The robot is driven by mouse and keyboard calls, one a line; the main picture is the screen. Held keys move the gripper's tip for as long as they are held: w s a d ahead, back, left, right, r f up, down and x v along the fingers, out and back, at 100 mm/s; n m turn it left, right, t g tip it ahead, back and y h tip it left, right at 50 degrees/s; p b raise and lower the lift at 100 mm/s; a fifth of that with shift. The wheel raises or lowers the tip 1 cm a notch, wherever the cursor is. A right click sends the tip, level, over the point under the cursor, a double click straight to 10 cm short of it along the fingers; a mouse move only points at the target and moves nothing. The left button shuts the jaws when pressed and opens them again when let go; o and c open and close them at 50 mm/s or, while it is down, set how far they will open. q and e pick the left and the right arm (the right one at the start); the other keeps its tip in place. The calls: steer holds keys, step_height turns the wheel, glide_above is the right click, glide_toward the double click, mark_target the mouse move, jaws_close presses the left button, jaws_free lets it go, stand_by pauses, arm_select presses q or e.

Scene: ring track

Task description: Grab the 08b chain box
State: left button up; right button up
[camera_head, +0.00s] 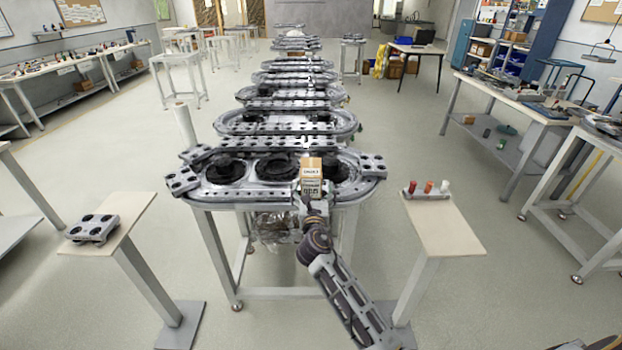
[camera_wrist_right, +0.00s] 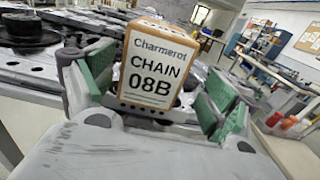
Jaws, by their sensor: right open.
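The 08b chain box (camera_head: 311,168) is a small tan carton with a white label, standing at the front edge of the nearest ring track (camera_head: 240,192). In the right wrist view the box (camera_wrist_right: 158,68) shows "Charmerot CHAIN 08B" and stands upright, slightly tilted in the picture. My right gripper (camera_wrist_right: 155,92) is open, with one green-padded finger on each side of the box. The left finger looks close to the box's side; whether either pad touches cannot be told. In the head view my right gripper (camera_head: 313,205) is in front of the box. My left gripper is not in view.
Dark round sprockets (camera_head: 277,168) sit on the track left of the box. A small stand (camera_head: 440,225) with coloured bottles (camera_head: 428,188) is at right, and another stand (camera_head: 125,225) holds a grey part (camera_head: 92,229) at left. More tracks line up behind.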

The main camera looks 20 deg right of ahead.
mark_target(311, 174)
steer(key=shift+w+r, duration=0.25)
steer(key=shift+w, duration=0.6)
steer(key=shift+w+r, duration=0.2)
steer(key=shift+w, duration=0.6)
steer(key=shift+w+d, duration=0.25)
steer(key=shift+w, duration=0.4)
steer(key=shift+w+d, duration=0.1)
steer(key=shift+w, duration=0.2)
steer(key=c, duration=1.8)
steer(key=shift+r, duration=0.1)
steer(key=shift+c, duration=0.3)
steer(key=shift+r, duration=0.2)
steer(key=shift+r+p, duration=0.3)
steer(key=shift+r, duration=0.35)
step_height(311, 174, up, 6)
steer(key=shift+r+p, duration=0.2)
steer(key=shift+p, duration=0.5)
steer(key=shift+r, duration=0.95)
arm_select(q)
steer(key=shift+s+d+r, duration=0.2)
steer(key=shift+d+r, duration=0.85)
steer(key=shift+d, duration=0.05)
